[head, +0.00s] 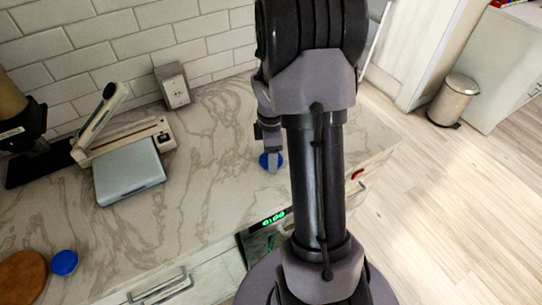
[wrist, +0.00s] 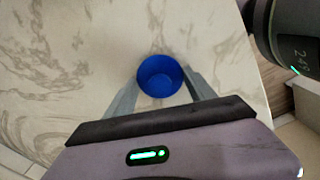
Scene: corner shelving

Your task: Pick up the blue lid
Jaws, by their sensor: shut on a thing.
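A round blue lid (wrist: 160,76) with a raised rim sits between the two grey fingers of my gripper (wrist: 163,92) in the wrist view. The fingers press on it from both sides, so my gripper is shut on it. In the head view the blue lid (head: 264,160) shows at the fingertips of my gripper (head: 271,163), over the right part of the marble counter (head: 215,190). One finger hides part of it there. I cannot tell whether the lid touches the counter or is just above it.
A second round blue thing (head: 64,262) lies at the lower left beside a brown round board (head: 22,277). A grey box-shaped device (head: 129,172) and a cream-coloured device (head: 125,138) stand at the back left. The counter between them and my gripper is clear.

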